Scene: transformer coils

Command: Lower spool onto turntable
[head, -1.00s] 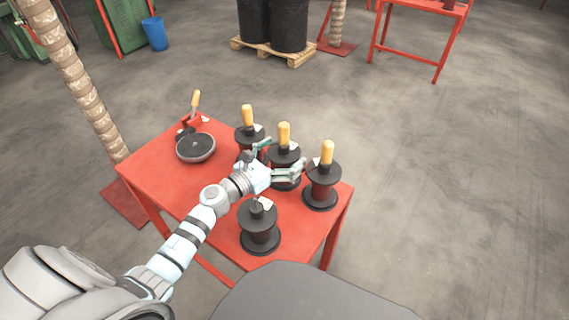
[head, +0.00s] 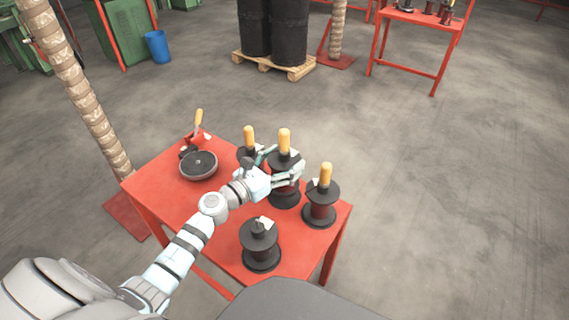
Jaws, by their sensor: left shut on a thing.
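My left gripper (head: 282,168) is shut around the middle spool (head: 284,193), which has dark flanges, a reddish winding and a yellow handle. The spool looks upright; I cannot tell if its base is clear of the table. The turntable (head: 198,167), a dark round disc with a paler rim, is empty at the table's left, left of the gripper. My right gripper is not in view.
On the red table (head: 165,200), yellow-handled spools stand behind left (head: 249,140) and at right (head: 321,206). A handleless spool (head: 260,245) stands in front. A red device with a yellow lever (head: 198,124) is behind the turntable. A ribbed post (head: 77,95) stands beyond the table's left.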

